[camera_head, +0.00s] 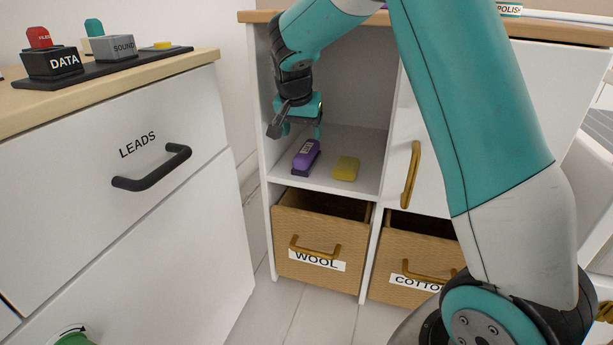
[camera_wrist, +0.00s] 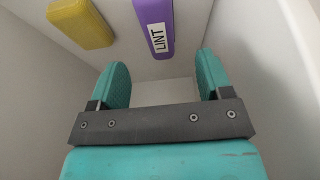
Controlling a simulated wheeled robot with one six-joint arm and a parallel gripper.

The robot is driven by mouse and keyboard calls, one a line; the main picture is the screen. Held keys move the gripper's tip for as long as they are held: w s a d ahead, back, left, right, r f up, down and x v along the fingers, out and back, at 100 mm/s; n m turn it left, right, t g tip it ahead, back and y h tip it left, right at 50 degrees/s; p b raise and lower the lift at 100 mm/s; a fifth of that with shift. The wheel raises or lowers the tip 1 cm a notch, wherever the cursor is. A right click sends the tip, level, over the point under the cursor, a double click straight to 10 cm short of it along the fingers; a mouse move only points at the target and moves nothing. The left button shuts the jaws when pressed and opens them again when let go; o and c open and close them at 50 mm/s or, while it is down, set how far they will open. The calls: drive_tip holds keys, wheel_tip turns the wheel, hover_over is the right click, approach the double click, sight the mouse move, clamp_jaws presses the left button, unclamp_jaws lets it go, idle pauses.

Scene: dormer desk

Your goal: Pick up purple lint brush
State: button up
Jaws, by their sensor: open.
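The purple lint brush (camera_head: 306,155) lies on the shelf of an open compartment in the white cabinet, near its left side. In the wrist view the brush (camera_wrist: 153,27) shows its LINT label, beyond and between my fingertips. My gripper (camera_head: 298,127) is open and empty inside the compartment, just above the brush in the head view. In the wrist view my gripper (camera_wrist: 160,75) has its two teal fingers spread apart, not touching the brush.
A yellow block (camera_head: 346,168) lies right of the brush; it also shows in the wrist view (camera_wrist: 80,24). The compartment shelf (camera_head: 325,184) has close side walls. Below are the WOOL basket (camera_head: 320,248) and COTTON basket (camera_head: 412,283). A LEADS drawer cabinet (camera_head: 110,190) stands left.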

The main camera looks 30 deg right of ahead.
sight(307, 148)
drive_tip(key=shift+w+d+f+b, duration=0.25)
drive_tip(key=shift+d+f, duration=0.1)
drive_tip(key=shift+f, duration=0.15)
drive_tip(key=shift+w+d+f+b, duration=0.2)
drive_tip(key=shift+d+f, duration=0.1)
drive_tip(key=shift+f, duration=0.15)
drive_tip(key=b+x, duration=0.3)
drive_tip(key=x, duration=0.3)
drive_tip(key=shift+b, duration=0.4)
drive_tip(key=shift+r, duration=0.1)
drive_tip(key=shift+s, duration=0.1)
drive_tip(key=c, duration=1)
drive_tip(key=shift+c, duration=0.2)
